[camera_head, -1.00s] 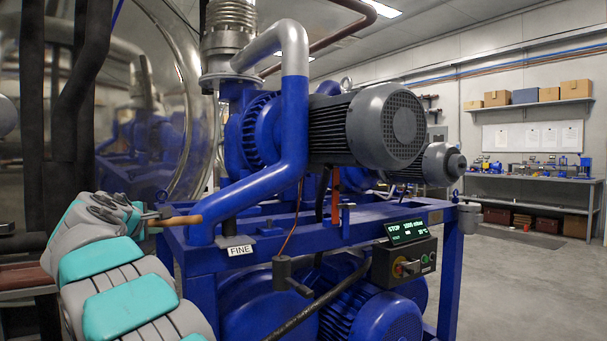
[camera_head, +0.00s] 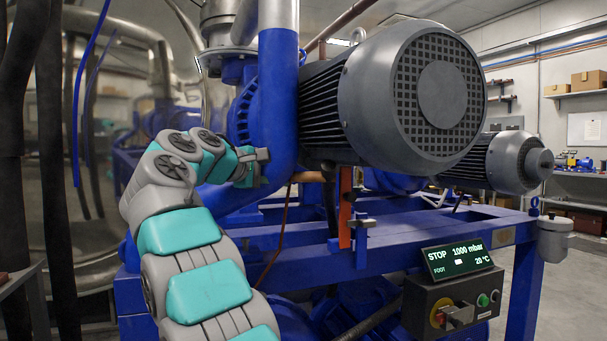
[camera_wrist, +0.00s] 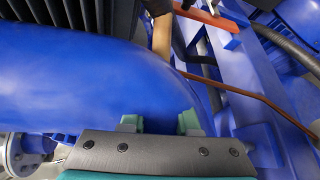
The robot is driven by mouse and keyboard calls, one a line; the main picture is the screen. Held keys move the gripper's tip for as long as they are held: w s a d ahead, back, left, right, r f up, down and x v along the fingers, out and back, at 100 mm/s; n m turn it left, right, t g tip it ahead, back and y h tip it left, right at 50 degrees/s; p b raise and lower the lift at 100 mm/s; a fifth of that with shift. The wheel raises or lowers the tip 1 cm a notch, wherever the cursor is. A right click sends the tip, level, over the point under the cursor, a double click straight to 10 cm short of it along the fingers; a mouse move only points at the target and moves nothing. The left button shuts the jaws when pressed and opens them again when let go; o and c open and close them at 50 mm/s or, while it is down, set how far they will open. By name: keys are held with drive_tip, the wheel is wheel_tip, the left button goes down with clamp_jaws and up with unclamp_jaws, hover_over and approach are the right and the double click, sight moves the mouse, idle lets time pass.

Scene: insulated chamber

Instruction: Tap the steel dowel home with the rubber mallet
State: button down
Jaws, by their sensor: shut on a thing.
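My gripper (camera_head: 259,167) is shut on the mallet's wooden handle, beside the blue vertical pipe in the head view. The pipe hides the gripped part. The handle (camera_head: 307,177) shows beyond the pipe, and also in the wrist view (camera_wrist: 162,38), where a dark mallet head (camera_wrist: 159,6) is cut off by the top edge. The gripper's fingertips (camera_wrist: 160,123) show low in the wrist view. A small bright metal piece (camera_wrist: 210,5), possibly the steel dowel, shows by an orange bar (camera_wrist: 207,19). The orange bar (camera_head: 346,205) stands upright on the blue frame in the head view.
The blue pipe (camera_head: 278,100) stands very close to my gripper. A large grey motor (camera_head: 425,90) overhangs the frame rail (camera_head: 430,232). A control box (camera_head: 450,300) reading STOP, 1000 mbar is at lower right. A thin brown cable (camera_wrist: 245,93) crosses below the handle.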

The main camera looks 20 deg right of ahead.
drive_tip(key=shift+d, duration=0.2)
drive_tip(key=shift+s+r, duration=0.15)
drive_tip(key=shift+s, duration=0.05)
drive_tip(key=shift+f+b, duration=1.95)
drive_tip(key=shift+f, duration=0.6)
wheel_tip(320, 180, down, 8)
drive_tip(key=b, duration=0.6)
wheel_tip(320, 180, up, 8)
drive_tip(key=p, duration=0.9)
